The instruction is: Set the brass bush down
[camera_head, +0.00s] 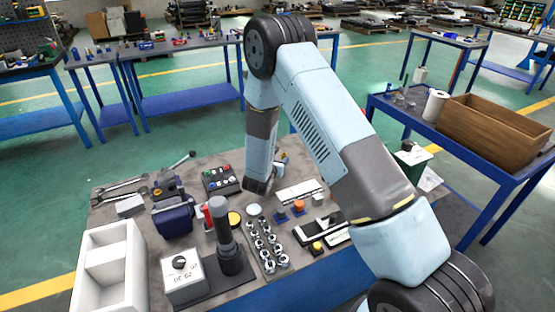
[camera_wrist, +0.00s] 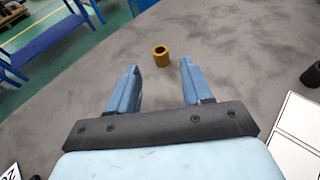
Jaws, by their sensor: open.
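The brass bush (camera_wrist: 161,56) is a small golden ring-shaped cylinder. In the wrist view it stands upright on the grey bench top (camera_wrist: 230,70), its dark bore showing. My gripper (camera_wrist: 160,68) is open and empty, with its two blue fingers wide apart. The bush lies just beyond the fingertips, roughly centred between them and apart from both. In the head view my arm hides most of the gripper near the far edge of the bench, and I cannot make out the bush clearly there.
In the head view, a white bin (camera_head: 112,262), a dark upright cylinder (camera_head: 226,240) and a button box (camera_head: 221,181) stand on the bench. A rack of shiny round parts (camera_head: 265,246) lies near the middle. In the wrist view, the bench around the bush is clear.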

